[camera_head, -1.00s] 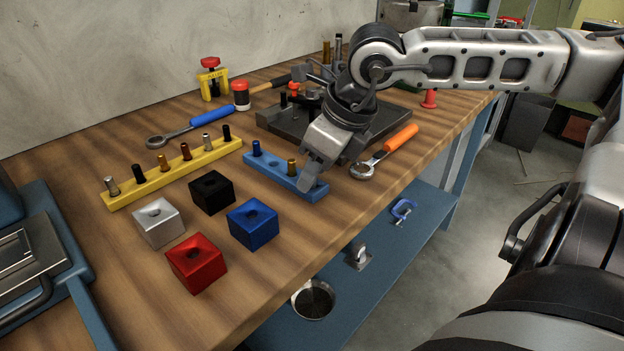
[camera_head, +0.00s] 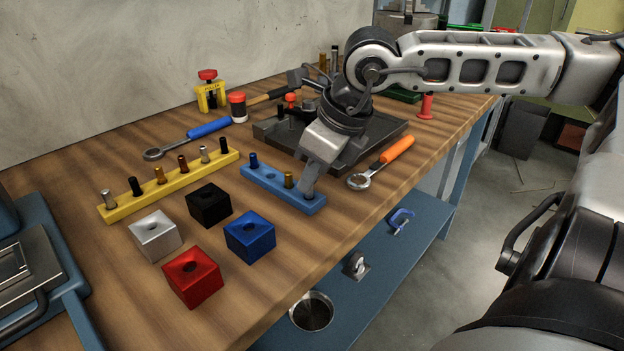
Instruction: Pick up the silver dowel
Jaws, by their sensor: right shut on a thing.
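My right gripper (camera_head: 308,193) points down at the near right end of the blue rack (camera_head: 268,183). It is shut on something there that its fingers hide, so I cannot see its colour. A blue dowel (camera_head: 254,160) and a gold dowel (camera_head: 288,180) stand upright in the blue rack, with an empty hole between them. The yellow rack (camera_head: 146,192) holds a row of upright dowels. A silver dowel (camera_head: 107,198) stands at its near left end and another silver-looking dowel (camera_head: 204,154) near its far end. My left gripper is not in view.
Black (camera_head: 208,206), white (camera_head: 155,236), blue (camera_head: 250,236) and red (camera_head: 193,279) blocks with holes stand in front of the racks. An orange-handled wrench (camera_head: 385,160) lies right of the gripper. A dark fixture (camera_head: 375,140) stands behind it. The bench edge is close.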

